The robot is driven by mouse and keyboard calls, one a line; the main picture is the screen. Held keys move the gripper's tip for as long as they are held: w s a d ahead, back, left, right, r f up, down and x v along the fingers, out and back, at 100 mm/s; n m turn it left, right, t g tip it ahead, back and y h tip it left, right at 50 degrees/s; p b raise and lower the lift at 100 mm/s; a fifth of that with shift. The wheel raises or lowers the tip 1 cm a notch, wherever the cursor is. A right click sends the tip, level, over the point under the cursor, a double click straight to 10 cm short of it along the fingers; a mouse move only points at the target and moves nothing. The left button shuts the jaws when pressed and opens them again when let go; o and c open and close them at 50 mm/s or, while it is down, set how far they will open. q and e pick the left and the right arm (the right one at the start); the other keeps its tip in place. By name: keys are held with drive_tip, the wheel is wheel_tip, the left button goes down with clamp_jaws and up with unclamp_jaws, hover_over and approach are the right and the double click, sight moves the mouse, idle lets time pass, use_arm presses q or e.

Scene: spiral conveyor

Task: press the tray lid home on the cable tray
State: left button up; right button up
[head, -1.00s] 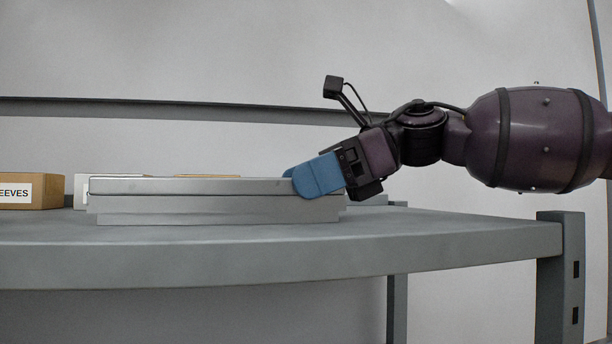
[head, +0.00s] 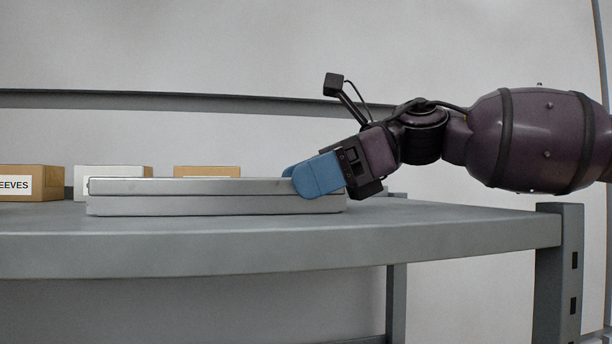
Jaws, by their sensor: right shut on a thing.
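The tray lid (head: 200,187) is a long flat grey piece lying level along the top of the cable tray (head: 210,205), which is grey and rests on the shelf at left of centre. A thin dark seam runs between them; I cannot tell whether the lid is fully seated. My right gripper (head: 297,179) reaches in from the right, tilted down, with its blue fingers shut on the lid near its right end. The fingers cover part of that end. My left gripper is not in view.
The grey shelf (head: 300,242) has a post at its right end. Behind the tray stand a cardboard box (head: 60,182) with a partly visible label, a white box (head: 110,171) and another brown box (head: 206,171). The shelf is clear to the right of the gripper.

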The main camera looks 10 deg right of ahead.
drive_tip(key=shift+f, duration=0.2)
drive_tip(key=o, duration=0.8)
drive_tip(key=shift+d, duration=0.1)
drive_tip(key=b+v, duration=0.2)
drive_tip(key=v, duration=0.8)
drive_tip(key=shift+d+r, duration=0.2)
drive_tip(key=shift+d, duration=0.15)
